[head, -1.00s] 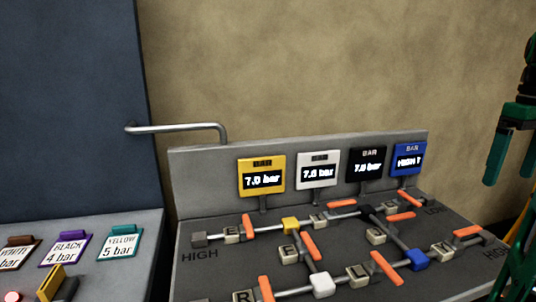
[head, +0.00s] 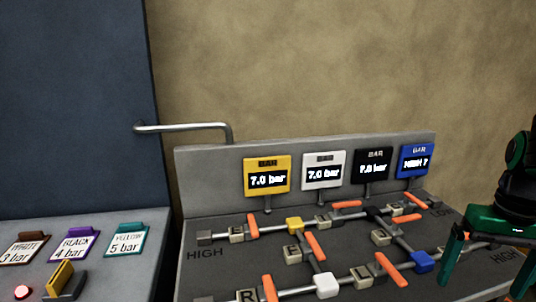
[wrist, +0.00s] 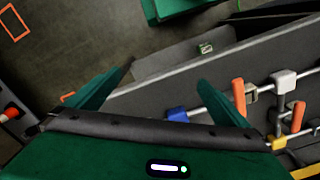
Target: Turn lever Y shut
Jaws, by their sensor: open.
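The sloped grey valve panel (head: 215,275) carries several orange levers on pipes, with small letter tags. Most letters are too small to read, and I cannot make out which lever is Y. An orange lever (head: 390,275) lies left of the blue block (head: 422,262). My gripper (head: 482,276) is open and empty at the panel's right end, its fingers pointing down. It hides part of the pipe right of the blue block. In the wrist view my gripper (wrist: 165,76) has its fingers spread. The blue block (wrist: 177,115) and an orange lever (wrist: 239,96) show there.
Yellow (head: 267,175), white (head: 323,171), black (head: 372,166) and blue (head: 415,160) displays stand along the panel's back. A side console (head: 115,265) with label cards is at left.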

